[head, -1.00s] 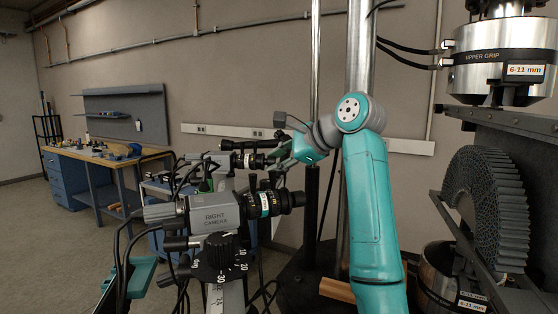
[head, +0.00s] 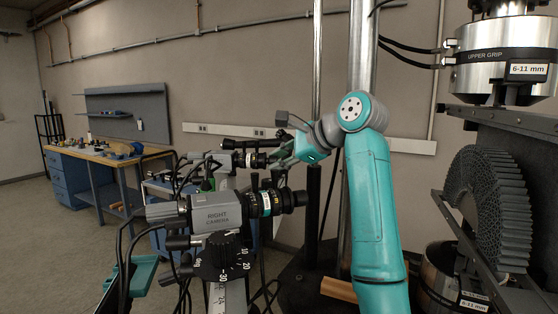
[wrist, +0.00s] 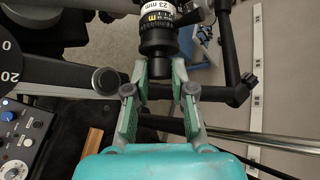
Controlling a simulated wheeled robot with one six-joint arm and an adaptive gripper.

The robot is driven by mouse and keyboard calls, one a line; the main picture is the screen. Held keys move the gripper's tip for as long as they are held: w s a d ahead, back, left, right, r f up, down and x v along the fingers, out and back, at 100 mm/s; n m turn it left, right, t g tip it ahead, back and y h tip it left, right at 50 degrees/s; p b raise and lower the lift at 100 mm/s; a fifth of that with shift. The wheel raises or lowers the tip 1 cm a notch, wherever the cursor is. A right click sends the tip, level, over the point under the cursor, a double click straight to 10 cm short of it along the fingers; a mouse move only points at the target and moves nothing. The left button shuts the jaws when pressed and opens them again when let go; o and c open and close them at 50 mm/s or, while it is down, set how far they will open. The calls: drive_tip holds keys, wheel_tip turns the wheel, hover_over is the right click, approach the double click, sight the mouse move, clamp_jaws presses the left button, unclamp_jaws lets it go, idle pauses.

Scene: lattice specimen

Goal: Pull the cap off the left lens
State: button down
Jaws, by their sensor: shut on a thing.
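The left lens (head: 248,160) is a black barrel with a white band, on the grey left camera (head: 208,161) behind the right camera. In the wrist view the lens (wrist: 157,30) points down the picture at my gripper. Its black cap (wrist: 159,67) is between my two fingers, at the lens's front end. My gripper (wrist: 159,74) is shut on the cap, one finger on each side. I see no clear gap between cap and lens. In the head view my gripper (head: 278,163) is small and partly hidden at the lens front.
The right camera (head: 217,212) with its own lens (head: 270,203) stands nearer, close below my gripper. A dark rod and clamp (wrist: 228,60) run close right of the fingers. A steel post (head: 316,70) stands behind. The test machine's grip (head: 500,62) is at right.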

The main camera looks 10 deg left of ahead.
drive_tip(key=shift+d, duration=0.65)
idle(0.5)
drive_tip(key=shift+w+d, duration=0.15)
drive_tip(key=shift+d, duration=1.7)
